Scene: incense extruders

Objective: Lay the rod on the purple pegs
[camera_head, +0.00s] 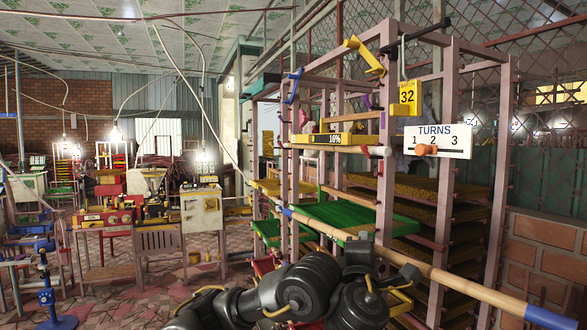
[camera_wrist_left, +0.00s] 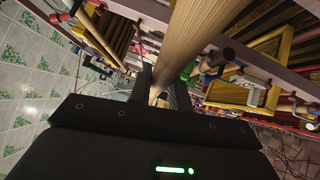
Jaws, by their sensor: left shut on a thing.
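The rod (camera_head: 455,270) is a long pale wooden pole with blue bands near its ends. It slants across the front of the rack in the head view, from centre down to the lower right. My left gripper (camera_head: 362,240) is shut on the rod. In the left wrist view the rod (camera_wrist_left: 192,40) passes between the dark fingers of the gripper (camera_wrist_left: 165,88). A small purple peg (camera_head: 366,101) shows inside the rack, above and behind the rod; a second purple peg is not clear. My right gripper is out of view.
The pink rack (camera_head: 445,130) holds green trays (camera_head: 340,215) and several coloured hooks, including a yellow one (camera_head: 365,56) and a blue one (camera_head: 293,85). A white TURNS sign (camera_head: 438,141) hangs at its front. A brick wall (camera_head: 545,245) stands at the right. Machines and tables stand left.

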